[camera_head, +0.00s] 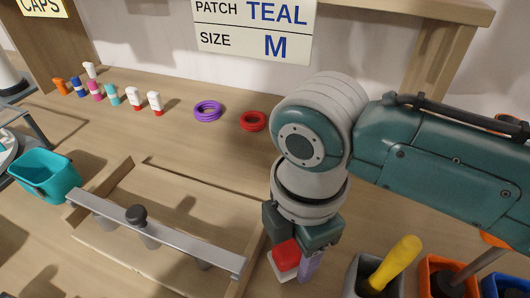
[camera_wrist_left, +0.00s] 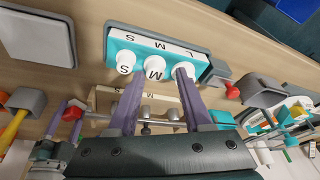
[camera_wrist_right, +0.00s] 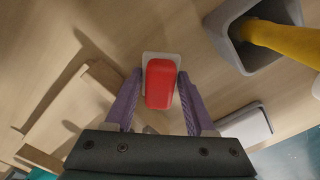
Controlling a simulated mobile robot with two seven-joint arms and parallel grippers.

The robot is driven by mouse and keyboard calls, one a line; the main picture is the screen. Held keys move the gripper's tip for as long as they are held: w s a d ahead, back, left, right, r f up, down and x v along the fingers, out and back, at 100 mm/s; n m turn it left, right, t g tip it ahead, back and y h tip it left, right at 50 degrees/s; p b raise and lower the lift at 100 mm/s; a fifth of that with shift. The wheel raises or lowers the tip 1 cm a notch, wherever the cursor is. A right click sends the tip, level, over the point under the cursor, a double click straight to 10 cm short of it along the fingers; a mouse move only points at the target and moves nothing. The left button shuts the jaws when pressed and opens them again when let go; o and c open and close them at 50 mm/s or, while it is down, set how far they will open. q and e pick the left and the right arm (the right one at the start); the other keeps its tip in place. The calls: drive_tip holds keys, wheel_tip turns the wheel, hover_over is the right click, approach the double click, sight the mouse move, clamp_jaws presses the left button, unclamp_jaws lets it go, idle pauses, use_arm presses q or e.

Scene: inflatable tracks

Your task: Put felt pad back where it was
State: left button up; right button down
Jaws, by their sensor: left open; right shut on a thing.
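The felt pad appears to be the small block with a red top and a white base (camera_head: 285,258), low at the front of the bench in the head view. It also shows in the right wrist view (camera_wrist_right: 160,84), upright between the fingers. My right gripper (camera_head: 296,258) points down and is shut on it. I cannot tell whether its white base touches the bench. My left gripper (camera_wrist_left: 158,98) is open and empty, in front of a teal holder (camera_wrist_left: 120,38) with round white pieces marked S, M and L. It is not visible in the head view.
A wooden frame with a metal bar (camera_head: 165,235) lies left of my right gripper. A grey holder with a yellow handle (camera_head: 403,262) and an orange holder (camera_head: 440,268) stand close on its right. Purple rings (camera_head: 208,110), red rings (camera_head: 253,121) and a teal bin (camera_head: 45,175) are farther off.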

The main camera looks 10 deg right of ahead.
sight(296, 247)
drive_tip(key=shift+f, duration=0.4)
drive_tip(key=shift+f, duration=0.15)
drive_tip(key=shift+c, duration=1.2)
unclamp_jaws()
wheel_tip(296, 247, up, 11)
drive_tip(key=p, duration=0.3)
drive_tip(key=shift+r, duration=0.65)
